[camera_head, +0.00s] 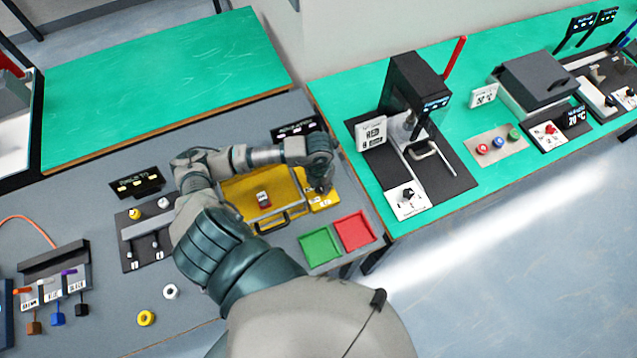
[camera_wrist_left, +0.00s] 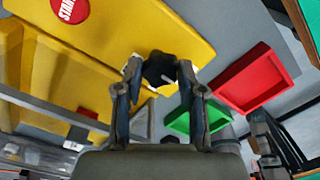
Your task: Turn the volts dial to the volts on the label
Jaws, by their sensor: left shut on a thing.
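The black volts dial (camera_wrist_left: 158,68) sits on a yellow panel (camera_wrist_left: 120,20) in the left wrist view. My left gripper (camera_wrist_left: 157,84) is shut on it, one finger on each side. In the head view my left gripper (camera_head: 321,184) is at the right end of the yellow unit (camera_head: 290,190) and hides most of the dial. A small dark red and white item (camera_head: 263,199) lies in the yellow unit; whether it bears the volts label I cannot tell. A black display (camera_head: 297,128) behind has text too small to read. My right gripper is not in view.
A green tray (camera_head: 320,247) and a red tray (camera_head: 353,232) lie in front of the unit. A red START button (camera_wrist_left: 70,9) is on the yellow panel. A handle bar (camera_head: 282,222) runs along the unit's front. A black machine (camera_head: 413,90) stands on the right bench.

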